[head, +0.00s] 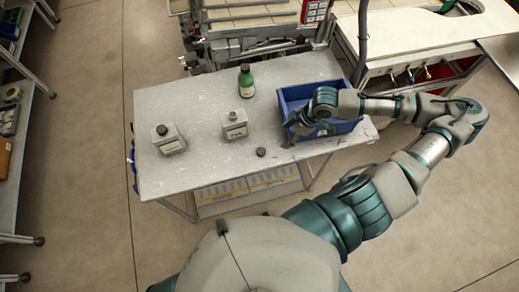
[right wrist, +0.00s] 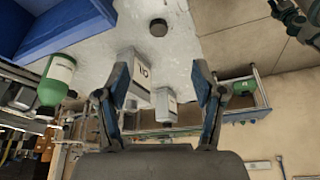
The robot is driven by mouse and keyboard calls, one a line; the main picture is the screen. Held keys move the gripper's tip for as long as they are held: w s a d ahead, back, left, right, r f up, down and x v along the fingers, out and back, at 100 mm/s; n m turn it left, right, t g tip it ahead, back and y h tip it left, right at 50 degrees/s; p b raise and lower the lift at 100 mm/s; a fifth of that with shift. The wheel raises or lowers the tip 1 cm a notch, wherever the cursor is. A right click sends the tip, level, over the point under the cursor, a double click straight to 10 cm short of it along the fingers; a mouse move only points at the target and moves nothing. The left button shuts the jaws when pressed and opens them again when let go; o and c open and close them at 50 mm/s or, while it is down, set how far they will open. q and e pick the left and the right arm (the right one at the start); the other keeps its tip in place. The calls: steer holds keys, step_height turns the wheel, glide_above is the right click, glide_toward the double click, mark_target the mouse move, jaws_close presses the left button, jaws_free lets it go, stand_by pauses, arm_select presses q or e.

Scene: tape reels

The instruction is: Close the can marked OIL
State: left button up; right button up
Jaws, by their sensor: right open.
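A grey can (head: 235,127) with a white label, which seems to read OIL, stands upright mid-table. It also shows in the right wrist view (right wrist: 128,72), beyond the left finger. Its small neck is too small to judge. A loose dark round cap (head: 261,152) lies on the table near the front edge, and shows in the right wrist view (right wrist: 158,27). My right gripper (head: 294,129) is open and empty, right of the can and cap, by the blue bin. Its fingers (right wrist: 161,82) are spread apart in the right wrist view. My left gripper is not in view.
A second grey can (head: 168,142) with a dark top stands at the left of the table (head: 205,95). A green bottle (head: 246,82) stands at the back. A blue bin (head: 292,95) sits at the right beneath my right forearm. The front middle of the table is mostly clear.

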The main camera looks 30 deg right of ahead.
steer(key=b, duration=0.1)
glide_above(262, 151)
steer(key=s+d, duration=0.2)
steer(key=d, duration=0.1)
steer(key=f, duration=1.1)
steer(key=shift+s+a, duration=0.15)
steer(key=shift+s, duration=0.05)
steer(key=shift+f, duration=0.15)
steer(key=shift+w+d+f, duration=0.1)
steer(key=shift+d, duration=0.1)
steer(key=a+f, duration=0.1)
steer(key=w+a+f, duration=0.2)
steer(key=f, duration=0.1)
steer(key=shift+s+d, duration=0.1)
steer(key=shift+d, duration=0.1)
steer(key=c, duration=0.8)
